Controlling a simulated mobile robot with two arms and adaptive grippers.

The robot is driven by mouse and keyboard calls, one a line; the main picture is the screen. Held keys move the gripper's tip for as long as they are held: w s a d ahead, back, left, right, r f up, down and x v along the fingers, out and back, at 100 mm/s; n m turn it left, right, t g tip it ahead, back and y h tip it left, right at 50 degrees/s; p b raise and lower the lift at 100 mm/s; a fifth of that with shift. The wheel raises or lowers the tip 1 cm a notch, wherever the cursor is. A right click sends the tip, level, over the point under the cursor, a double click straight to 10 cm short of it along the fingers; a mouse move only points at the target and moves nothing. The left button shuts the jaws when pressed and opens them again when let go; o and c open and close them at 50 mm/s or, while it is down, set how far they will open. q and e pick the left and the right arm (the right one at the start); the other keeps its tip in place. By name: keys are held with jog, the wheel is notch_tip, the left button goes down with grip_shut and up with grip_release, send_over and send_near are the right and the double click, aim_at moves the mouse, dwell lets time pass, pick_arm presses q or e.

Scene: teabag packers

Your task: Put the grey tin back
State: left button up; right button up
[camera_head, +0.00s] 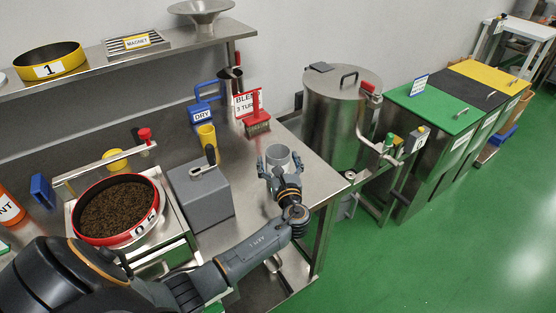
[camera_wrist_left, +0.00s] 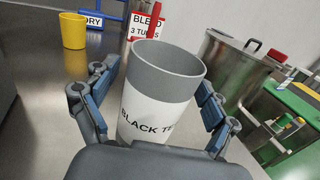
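The grey tin (camera_head: 279,157) is near the right end of the steel bench. In the left wrist view the tin (camera_wrist_left: 167,78) is an open-topped grey cup with a white label reading "BLACK TE", the rest cut off. My left gripper (camera_head: 280,164) has one finger on each side of it. In the left wrist view the gripper (camera_wrist_left: 158,100) shows gaps between its blue pads and the tin, so it is open around it. The tin's base is hidden, so I cannot tell whether it touches the bench. My right gripper is out of view.
A grey box with a crank (camera_head: 205,200) stands left of the tin. A red-rimmed pan of tea (camera_head: 74,211) is left. A steel drum (camera_head: 330,115) stands beyond the bench edge.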

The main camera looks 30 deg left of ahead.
pick_arm(q)
jog(key=shift+s+d+r, duration=0.1)
jog(key=shift+r, duration=0.05)
jog(key=b+v, duration=0.1)
jog(key=v, duration=0.9)
jog(key=shift+s+d+b, duration=0.2)
jog(key=shift+d+b, duration=0.05)
jog(key=shift+b, duration=0.1)
jog(key=shift+s+d, duration=0.4)
jog(key=shift+s, duration=0.05)
